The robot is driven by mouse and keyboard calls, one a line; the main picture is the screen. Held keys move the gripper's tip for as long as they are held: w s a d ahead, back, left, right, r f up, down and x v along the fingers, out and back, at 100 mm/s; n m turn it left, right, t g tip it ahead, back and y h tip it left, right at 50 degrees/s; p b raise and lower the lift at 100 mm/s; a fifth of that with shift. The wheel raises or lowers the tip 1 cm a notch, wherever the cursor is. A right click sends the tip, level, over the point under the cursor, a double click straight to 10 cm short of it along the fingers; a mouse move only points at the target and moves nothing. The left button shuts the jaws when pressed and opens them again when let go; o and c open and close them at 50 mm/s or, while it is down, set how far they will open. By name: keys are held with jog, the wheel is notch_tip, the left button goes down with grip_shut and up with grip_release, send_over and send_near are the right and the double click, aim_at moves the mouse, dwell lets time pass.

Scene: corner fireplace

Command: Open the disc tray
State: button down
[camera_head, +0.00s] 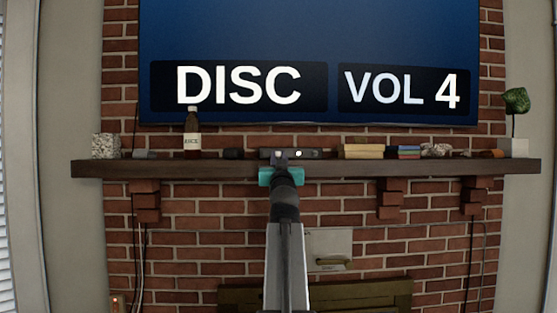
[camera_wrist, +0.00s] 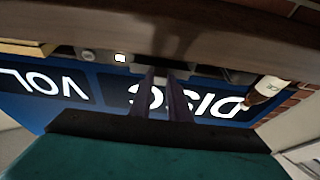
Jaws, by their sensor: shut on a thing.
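A small dark disc player (camera_head: 310,154) stands on the wooden mantel shelf, below the wall screen. My gripper (camera_head: 280,158) reaches up to the left part of its front and hides that part in the head view. In the wrist view, which is upside down, my two dark fingers (camera_wrist: 162,78) are close together on a small pale piece (camera_wrist: 160,71) at the player's front, which looks like the disc tray. A round knob (camera_wrist: 88,57) and a lit white button (camera_wrist: 120,58) show beside it. How far the tray stands out cannot be told.
The mantel (camera_head: 225,168) runs just under my gripper. A sauce bottle (camera_head: 192,140) stands left of the player; yellow books (camera_head: 364,151) lie right. The screen (camera_head: 310,40) reads "DISC" and "VOL 4". A plant (camera_head: 515,100) is far right.

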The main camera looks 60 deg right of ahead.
jog(key=s+a, duration=0.4)
jog(key=a, duration=0.1)
jog(key=shift+a, duration=0.3)
jog(key=c, duration=1.7)
grip_release()
jog(key=shift+o, duration=0.2)
jog(key=b+v, duration=0.4)
jog(key=v, duration=0.9)
jog(key=shift+s+a, duration=0.15)
jog(key=shift+a, duration=0.15)
jog(key=shift+f, duration=0.1)
